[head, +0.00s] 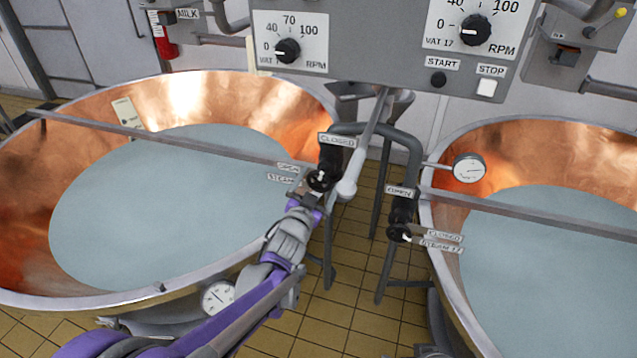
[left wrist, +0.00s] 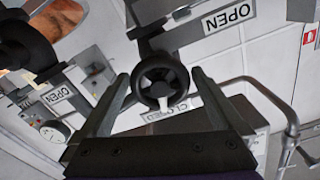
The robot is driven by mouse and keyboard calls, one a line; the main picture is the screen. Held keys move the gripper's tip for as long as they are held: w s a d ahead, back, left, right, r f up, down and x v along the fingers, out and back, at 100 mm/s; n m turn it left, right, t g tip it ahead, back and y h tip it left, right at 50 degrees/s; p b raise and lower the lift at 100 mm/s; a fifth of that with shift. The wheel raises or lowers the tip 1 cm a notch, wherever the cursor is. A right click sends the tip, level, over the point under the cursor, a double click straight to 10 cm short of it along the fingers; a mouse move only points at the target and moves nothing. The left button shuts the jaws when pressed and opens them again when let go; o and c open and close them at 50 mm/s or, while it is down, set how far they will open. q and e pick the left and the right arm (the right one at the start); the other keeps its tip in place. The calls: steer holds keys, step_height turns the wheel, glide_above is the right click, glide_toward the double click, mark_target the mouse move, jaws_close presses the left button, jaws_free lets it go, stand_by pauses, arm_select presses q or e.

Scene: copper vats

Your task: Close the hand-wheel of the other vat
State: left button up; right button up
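The left copper vat (head: 30,175) holds pale liquid. Its black steam hand-wheel (head: 321,181) is at the vat's right rim, beside a CLOSED plate above and an OPEN plate to the left. My left gripper (head: 308,192) is at this wheel. In the left wrist view its two fingers are spread, with a hand-wheel (left wrist: 163,72) between the tips; contact cannot be told. A white pointer on that wheel points toward a CLOSED plate. The right vat (head: 450,262) has its own hand-wheel (head: 399,232), labelled STEAM 17, with OPEN above and CLOSED to the right. My right gripper is not in view.
A grey control panel (head: 385,65) with RPM dials and START and STOP buttons hangs above. Grey pipes (head: 412,150) run between the vats. Metal bars (head: 235,154) cross both vats. The tiled floor (head: 345,265) between them shows some free room.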

arm_select(q)
steer(key=b+v, duration=0.1)
steer(key=v, duration=0.9)
steer(key=shift+s, duration=0.4)
steer(key=shift+a+r, duration=0.1)
steer(key=s+a+f+n+g+y, duration=0.2)
steer(key=s+a+f+n+y, duration=0.1)
steer(key=s+a, duration=0.25)
steer(key=s+a+f+n+g+y, duration=0.2)
steer(key=s+a+g+y, duration=0.15)
steer(key=a, duration=0.25)
steer(key=s+a+f+n+g, duration=0.1)
steer(key=s+f+g, duration=0.2)
steer(key=s, duration=0.6)
steer(key=s+a+f+n+g+p, duration=0.1)
steer(key=s+f+g, duration=0.2)
steer(key=s, duration=0.6)
step_height(320, 180, down, 2)
steer(key=shift+a+f+h, duration=0.1)
steer(key=shift+a+h, duration=0.05)
steer(key=shift+h, duration=0.3)
